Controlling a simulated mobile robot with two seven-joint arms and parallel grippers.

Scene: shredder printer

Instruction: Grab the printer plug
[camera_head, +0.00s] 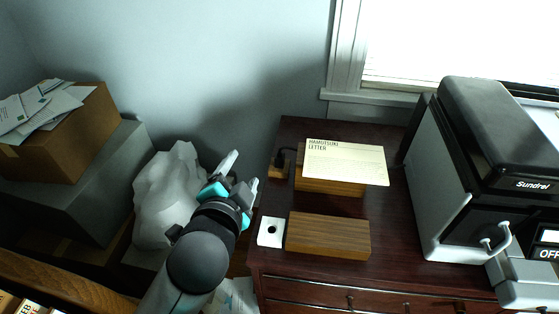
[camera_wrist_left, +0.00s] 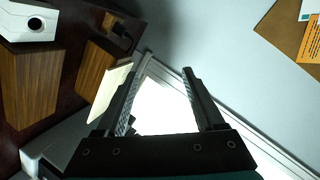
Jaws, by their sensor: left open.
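A dark plug with a cord (camera_head: 283,158) sits at the end of the rear wooden block, near the cabinet's left edge. It shows dimly in the left wrist view (camera_wrist_left: 119,34); I cannot tell whether it is seated in a socket. A front wooden block (camera_head: 328,236) has a white end piece (camera_head: 270,231) with a dark hole. My left gripper (camera_head: 244,168) is open and empty, left of the cabinet and apart from the plug. Its spread fingers also show in the left wrist view (camera_wrist_left: 161,72). My right gripper is out of view.
A letter card (camera_head: 345,162) lies on the rear block. A large grey and black machine marked Sundrel (camera_head: 450,190) stands on the right of the dark wooden cabinet (camera_head: 390,225). A pale crumpled bag (camera_head: 165,190) and a box with envelopes (camera_head: 75,130) are on the left.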

